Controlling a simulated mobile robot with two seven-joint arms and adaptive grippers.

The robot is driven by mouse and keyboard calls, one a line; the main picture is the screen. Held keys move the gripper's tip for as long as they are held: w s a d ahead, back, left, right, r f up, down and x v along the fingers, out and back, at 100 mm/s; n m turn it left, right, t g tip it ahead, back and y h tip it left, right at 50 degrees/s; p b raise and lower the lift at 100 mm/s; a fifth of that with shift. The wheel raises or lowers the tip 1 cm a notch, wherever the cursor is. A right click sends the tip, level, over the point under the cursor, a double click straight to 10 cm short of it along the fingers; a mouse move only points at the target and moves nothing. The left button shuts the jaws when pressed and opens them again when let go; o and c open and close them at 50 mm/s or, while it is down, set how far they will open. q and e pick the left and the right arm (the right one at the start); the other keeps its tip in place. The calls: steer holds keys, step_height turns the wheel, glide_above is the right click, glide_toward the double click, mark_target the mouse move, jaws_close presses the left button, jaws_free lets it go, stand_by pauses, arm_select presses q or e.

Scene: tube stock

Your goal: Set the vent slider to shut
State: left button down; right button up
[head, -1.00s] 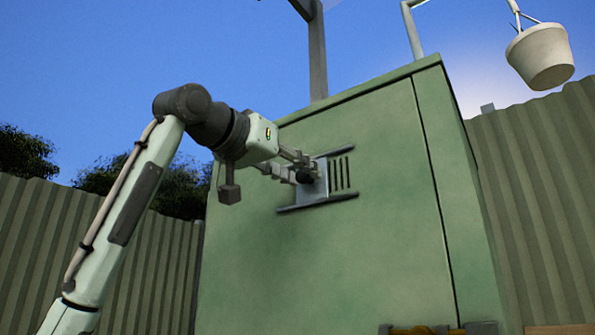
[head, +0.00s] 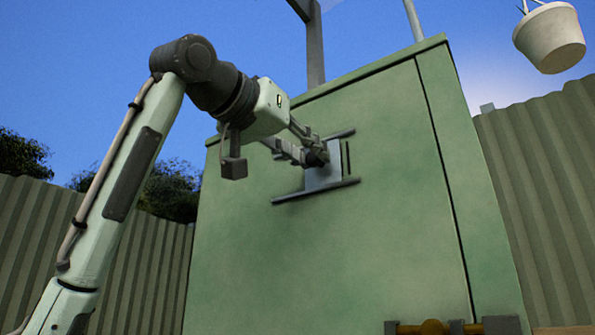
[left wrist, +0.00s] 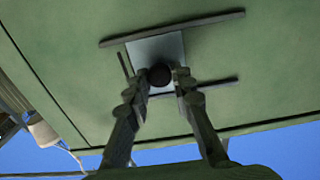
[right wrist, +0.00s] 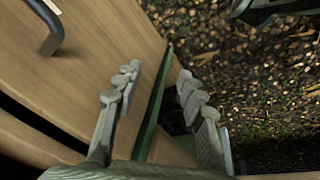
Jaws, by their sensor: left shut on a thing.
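The vent slider is a grey plate (head: 322,179) with a dark round knob, set between two dark rails (head: 316,191) on the green cabinet's front. In the head view it covers most of the vent, and one or two dark slots (head: 346,157) show at its right. My left gripper (head: 319,157) is shut on the knob. The left wrist view shows the knob (left wrist: 159,75) between the fingertips, with the plate (left wrist: 155,49) behind it and a slot at its left. My right gripper (right wrist: 158,82) is open, its fingers apart, and appears only in the right wrist view.
The green cabinet (head: 400,230) has a brass-coloured bar (head: 432,327) low on its front. A white hanging bucket (head: 550,38) is at upper right. Corrugated fence (head: 545,190) stands behind. A thin green edge (right wrist: 153,100) and wooden boards (right wrist: 90,60) lie near my right gripper.

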mark_target(338, 157)
arm_select(q)
steer(key=shift+s+d, duration=0.7)
steer(key=shift+d, duration=0.25)
steer(key=shift+s+d, duration=0.2)
steer(key=c, duration=1.7)
jaws_free()
steer(key=shift+c, duration=0.2)
steer(key=o, duration=0.4)
steer(key=shift+d, duration=0.1)
arm_select(e)
steer(key=shift+w+r, duration=0.1)
steer(key=shift+r, duration=0.2)
arm_select(q)
steer(key=shift+s+a, duration=0.4)
steer(key=shift+a, duration=0.05)
steer(key=v, duration=1.1)
